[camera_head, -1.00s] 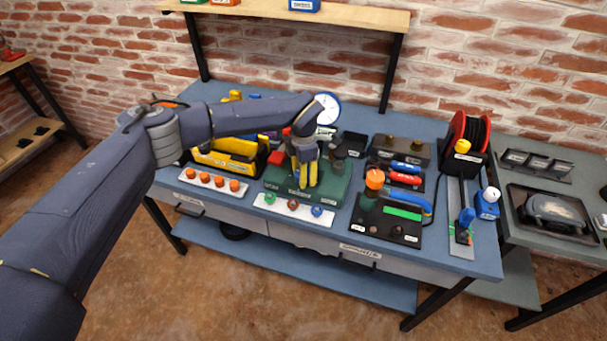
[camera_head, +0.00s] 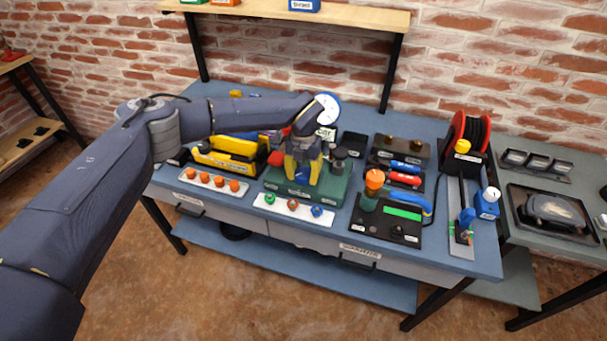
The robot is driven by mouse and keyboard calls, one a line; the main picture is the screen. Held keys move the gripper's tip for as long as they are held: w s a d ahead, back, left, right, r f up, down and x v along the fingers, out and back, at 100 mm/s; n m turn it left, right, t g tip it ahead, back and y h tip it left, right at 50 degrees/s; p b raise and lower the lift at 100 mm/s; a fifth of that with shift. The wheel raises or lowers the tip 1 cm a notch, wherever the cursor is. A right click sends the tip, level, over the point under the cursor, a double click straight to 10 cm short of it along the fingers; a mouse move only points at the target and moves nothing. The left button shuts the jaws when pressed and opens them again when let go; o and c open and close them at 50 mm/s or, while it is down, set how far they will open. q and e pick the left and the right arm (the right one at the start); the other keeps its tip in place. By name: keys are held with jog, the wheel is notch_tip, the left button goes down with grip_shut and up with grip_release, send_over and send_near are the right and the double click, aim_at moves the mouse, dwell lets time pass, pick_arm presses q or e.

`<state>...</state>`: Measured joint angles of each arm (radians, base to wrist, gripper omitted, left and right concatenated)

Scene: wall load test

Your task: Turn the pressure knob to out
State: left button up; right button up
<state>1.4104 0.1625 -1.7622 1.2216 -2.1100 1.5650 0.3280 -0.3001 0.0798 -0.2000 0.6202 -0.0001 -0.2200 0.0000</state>
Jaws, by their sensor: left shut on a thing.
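My left gripper (camera_head: 303,176) reaches down over the green unit (camera_head: 328,192) in the middle of the blue bench. Its two yellow-marked fingers are apart and closed around a small blue part on top of that unit, which I take to be the pressure knob. The fingers hide most of the knob, and I cannot read its setting. A round white gauge (camera_head: 327,108) stands behind the unit, partly covered by my left wrist. A red part (camera_head: 276,158) and a dark knob-like part (camera_head: 338,156) sit on either side of the fingers. My right gripper is not in view.
A yellow-and-black holder (camera_head: 222,160) stands left of the unit. A white strip with orange buttons (camera_head: 213,183) and one with coloured buttons (camera_head: 294,208) lie in front. A black panel with an orange-topped knob (camera_head: 385,232) is at the right, before a red reel (camera_head: 468,135).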

aim_at(304, 173)
pick_arm(q)
jog(key=n, duration=0.4)
jog(key=shift+n, duration=0.3)
jog(key=shift+f+n, duration=0.1)
jog(key=shift+n, duration=1.8)
jog(key=o, duration=1.3)
notch_tip(304, 173, up, 12)
